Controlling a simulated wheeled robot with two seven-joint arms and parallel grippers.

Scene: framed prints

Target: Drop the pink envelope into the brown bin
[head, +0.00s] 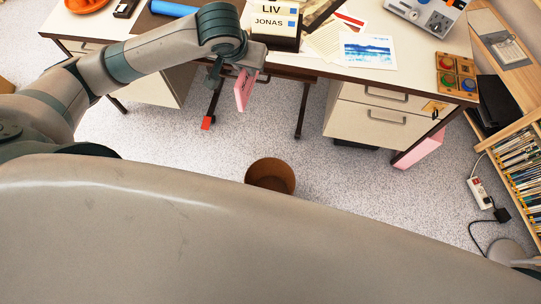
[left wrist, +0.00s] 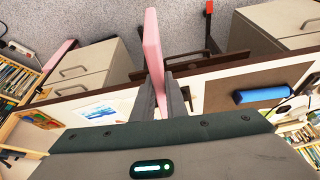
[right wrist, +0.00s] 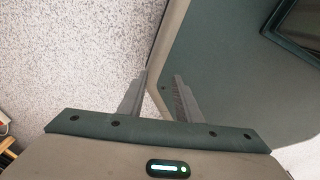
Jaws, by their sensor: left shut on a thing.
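The pink envelope (head: 244,89) hangs upright at the desk's front edge, above the floor. My left gripper (head: 247,72) is shut on it; in the left wrist view the pink envelope (left wrist: 153,45) sticks out between the fingertips (left wrist: 162,82). The brown bin (head: 270,176) stands on the floor, nearer to me and a little to the right of the envelope. Its lower side is partly hidden by my body. My right gripper (right wrist: 160,85) shows only in the right wrist view, with its fingers apart and nothing between them, beside my own body.
The desk (head: 310,67) has a name sign (head: 275,22), prints (head: 367,50) and a button box (head: 456,76) on it. A drawer unit (head: 375,115) stands under its right side. A bookshelf (head: 525,165) and a power strip (head: 480,193) are at the right. Floor around the bin is clear.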

